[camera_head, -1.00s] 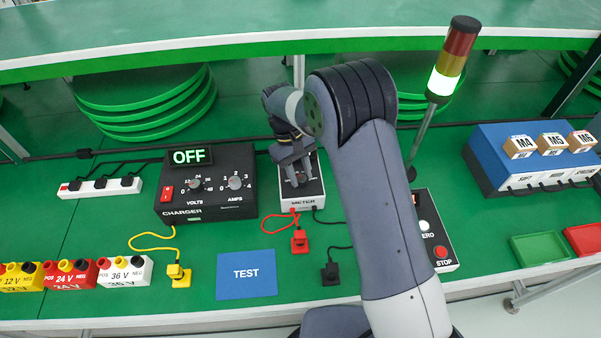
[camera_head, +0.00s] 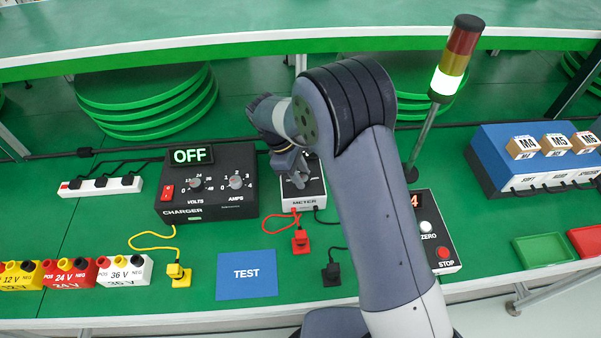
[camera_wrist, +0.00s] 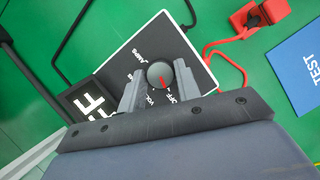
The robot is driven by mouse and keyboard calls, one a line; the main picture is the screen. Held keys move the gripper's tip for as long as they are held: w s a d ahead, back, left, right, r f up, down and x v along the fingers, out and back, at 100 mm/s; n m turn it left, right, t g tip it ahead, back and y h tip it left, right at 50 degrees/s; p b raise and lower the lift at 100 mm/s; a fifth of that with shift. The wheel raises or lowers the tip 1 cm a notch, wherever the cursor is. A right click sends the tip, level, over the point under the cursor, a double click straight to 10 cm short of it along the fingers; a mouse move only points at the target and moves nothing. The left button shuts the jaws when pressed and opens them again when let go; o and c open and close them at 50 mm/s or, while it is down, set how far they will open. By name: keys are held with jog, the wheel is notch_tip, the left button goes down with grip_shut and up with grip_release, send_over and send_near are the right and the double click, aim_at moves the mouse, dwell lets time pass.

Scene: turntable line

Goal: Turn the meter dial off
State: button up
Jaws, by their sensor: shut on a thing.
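The meter (camera_head: 304,202) is a black-and-white box in the middle of the bench, partly hidden by my arm in the head view. The pointer angles down and slightly right, roughly toward the OFF marking beside the dial. My gripper (camera_wrist: 160,80) has one finger on each side of the dial and is shut on it. A dark display (camera_wrist: 85,101) at the meter's end shows white letters, partly cut off, ending in "FF". In the head view the dial is hidden.
The charger (camera_head: 215,205) stands left of the meter, its own display reading OFF. A red plug (camera_head: 300,241) and a black plug (camera_head: 331,273) stand in front. A blue TEST mat (camera_head: 246,285) lies front left. A signal tower (camera_head: 452,62) rises to the right.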

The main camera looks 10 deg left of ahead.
dwell(0.4)
jog(key=o, duration=1)
jog(key=shift+c, duration=0.2)
jog(key=v, duration=1)
jog(key=shift+a+r+b, duration=0.2)
jog(key=shift+r+b, duration=0.15)
jog(key=shift+f, duration=0.1)
jog(key=x, duration=1)
jog(key=shift+d+f+p, duration=0.25)
jog(key=shift+f+p, duration=0.05)
jog(key=shift+p, duration=0.1)
